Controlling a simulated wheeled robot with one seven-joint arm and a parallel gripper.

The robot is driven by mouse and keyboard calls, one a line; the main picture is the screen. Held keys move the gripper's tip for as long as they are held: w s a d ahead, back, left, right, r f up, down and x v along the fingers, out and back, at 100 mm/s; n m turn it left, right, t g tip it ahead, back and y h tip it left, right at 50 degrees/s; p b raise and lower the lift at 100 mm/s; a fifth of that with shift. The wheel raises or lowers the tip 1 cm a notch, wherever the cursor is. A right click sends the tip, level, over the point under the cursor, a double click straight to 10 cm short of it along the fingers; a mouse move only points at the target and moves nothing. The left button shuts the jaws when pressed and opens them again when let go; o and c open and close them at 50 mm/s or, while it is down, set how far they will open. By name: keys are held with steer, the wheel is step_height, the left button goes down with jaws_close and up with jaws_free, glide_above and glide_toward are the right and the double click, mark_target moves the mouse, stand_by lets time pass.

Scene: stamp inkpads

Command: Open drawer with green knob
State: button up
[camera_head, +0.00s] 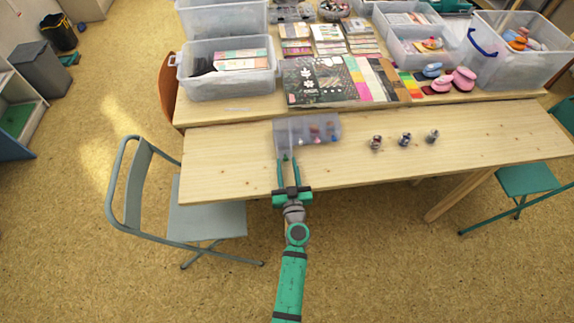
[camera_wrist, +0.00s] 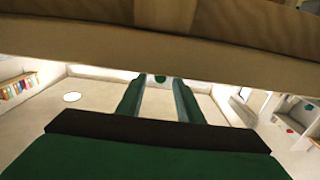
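A small translucent grey box (camera_head: 308,131) lies on the wooden table in the head view, with small coloured items inside its right part. My gripper (camera_head: 287,159) is at the front left of this box, fingers pointing at it. The fingers are apart with a gap between them. In the wrist view, a small round green thing, apparently the green knob (camera_wrist: 160,78), shows between the tips of my gripper (camera_wrist: 157,82). I cannot tell whether the fingers touch it. The knob is not clear in the head view.
Three small stamps (camera_head: 405,140) stand on the front table (camera_head: 230,170) to the right. Behind are clear bins (camera_head: 228,84), cards and pink inkpads (camera_head: 463,79). A grey chair (camera_head: 207,221) stands at the left front. The table right of the stamps is clear.

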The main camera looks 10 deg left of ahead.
steer(key=v, duration=1)
steer(key=shift+s, duration=0.25)
steer(key=shift+d, duration=0.15)
steer(key=s+d+r+m+h, duration=0.1)
steer(key=s+d+r+h, duration=0.1)
steer(key=s, duration=0.8)
steer(key=s+d+r+m+g+h, duration=0.1)
steer(key=s+r, duration=0.4)
steer(key=s, duration=0.6)
steer(key=s+d+r+m+h, duration=0.2)
steer(key=s+d, duration=0.3)
steer(key=s, duration=0.5)
steer(key=shift+s+r+g+h, duration=0.35)
steer(key=shift+r+h, duration=0.25)
steer(key=shift+r, duration=0.2)
steer(key=shift+s+d, duration=0.1)
